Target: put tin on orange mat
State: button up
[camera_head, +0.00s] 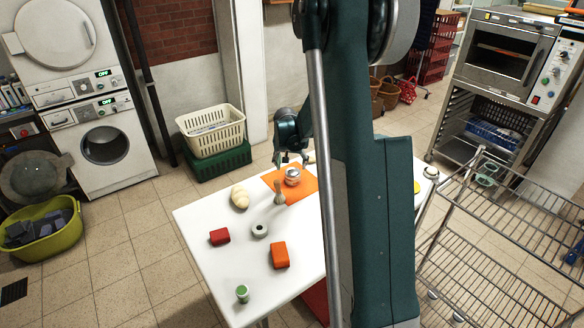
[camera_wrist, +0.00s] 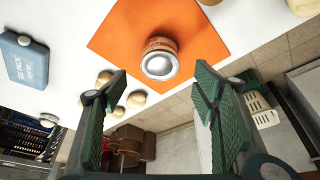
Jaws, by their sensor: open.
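The tin (camera_head: 292,176) has a shiny silver round end and stands on the orange mat (camera_head: 308,187) at the table's far side. In the wrist view the tin (camera_wrist: 160,62) shows a copper-brown side band and lies within the orange mat (camera_wrist: 205,25). My gripper (camera_head: 293,159) is just beyond the tin in the head view, near the table's far edge. In the wrist view my gripper (camera_wrist: 160,80) has its two green fingers wide apart, with nothing between them. The tin is ahead of the fingertips, apart from them. My arm hides part of the table.
A blue ice pack (camera_wrist: 25,58) shows in the wrist view.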

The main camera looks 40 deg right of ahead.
jog(key=shift+v, duration=1.25)
jog(key=shift+a+r, duration=0.1)
jog(key=s+a+r+n+t+y, duration=0.1)
jog(key=s+a+r+n, duration=0.1)
jog(key=s+a+r, duration=0.65)
jog(key=s+a+r+n+t, duration=0.15)
jog(key=s+a+r, duration=0.35)
jog(key=a+r, duration=0.55)
jog(key=s+a+n+y, duration=0.1)
jog(key=s+a+n, duration=0.1)
jog(key=s+a, duration=0.7)
jog(key=s+a+n+t+y, duration=0.1)
jog(key=s+a+n, duration=0.2)
jog(key=s+a, duration=0.6)
jog(key=shift+s+a, duration=0.25)
jog(key=shift+s, duration=2.45)
